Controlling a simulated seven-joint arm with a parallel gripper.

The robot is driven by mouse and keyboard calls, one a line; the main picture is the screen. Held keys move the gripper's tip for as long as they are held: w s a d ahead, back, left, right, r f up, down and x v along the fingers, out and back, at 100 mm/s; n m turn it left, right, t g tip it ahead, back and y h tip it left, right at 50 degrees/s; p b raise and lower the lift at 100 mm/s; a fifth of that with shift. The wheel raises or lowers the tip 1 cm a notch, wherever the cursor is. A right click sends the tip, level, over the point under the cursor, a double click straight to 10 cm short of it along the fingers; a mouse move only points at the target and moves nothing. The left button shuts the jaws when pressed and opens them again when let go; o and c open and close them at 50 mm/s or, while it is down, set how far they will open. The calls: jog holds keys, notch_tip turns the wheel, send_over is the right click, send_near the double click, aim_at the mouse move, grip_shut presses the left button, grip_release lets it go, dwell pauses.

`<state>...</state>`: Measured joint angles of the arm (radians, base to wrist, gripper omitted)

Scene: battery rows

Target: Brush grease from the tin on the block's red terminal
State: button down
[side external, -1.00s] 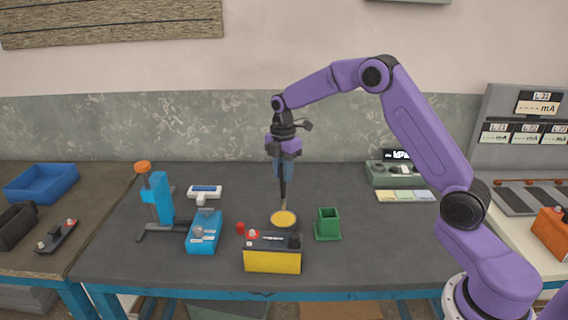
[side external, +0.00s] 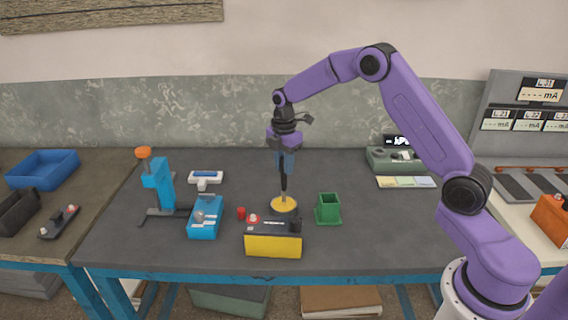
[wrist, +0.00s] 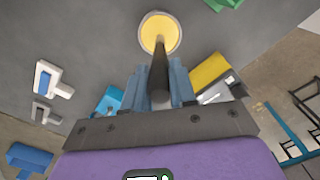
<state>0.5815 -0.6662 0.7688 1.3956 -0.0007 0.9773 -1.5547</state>
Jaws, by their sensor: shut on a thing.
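My gripper (side external: 284,162) is shut on a dark-handled brush (side external: 284,184) that hangs upright, tip down. The wrist view also shows the brush (wrist: 159,70) between the fingers (wrist: 160,92). Its tip is at the tin of yellow grease (side external: 284,205), which also shows in the wrist view (wrist: 160,33); I cannot tell how deep the tip is. The yellow and black block (side external: 273,244) stands just in front of the tin. Its red terminal (side external: 254,218) is at the top left, and a black terminal (side external: 295,225) is at the top right.
A small red cap (side external: 241,213) sits left of the block. A green holder (side external: 328,209) stands right of the tin. A blue box (side external: 205,218) and a blue stand with an orange knob (side external: 157,183) are to the left. The right front of the table is clear.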

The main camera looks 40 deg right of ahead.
jog(key=shift+f, duration=0.55)
dwell(1.0)
jog(key=shift+r, duration=0.1)
jog(key=shift+r, duration=3.45)
jog(key=s+a+r+m, duration=0.2)
jog(key=s+r+m, duration=0.1)
jog(key=s+m, duration=0.4)
jog(key=s+a+r+m, duration=0.2)
jog(key=s+r+m, duration=0.1)
jog(key=s+m, duration=0.4)
jog(key=w+a+r, duration=0.1)
jog(key=w+a, duration=0.9)
jog(key=a, duration=0.2)
jog(key=shift+m, duration=0.4)
jog(key=shift+d+f, duration=0.15)
jog(key=shift+f, duration=1.3)
jog(key=shift+d+f, duration=0.15)
jog(key=shift+f, duration=1.65)
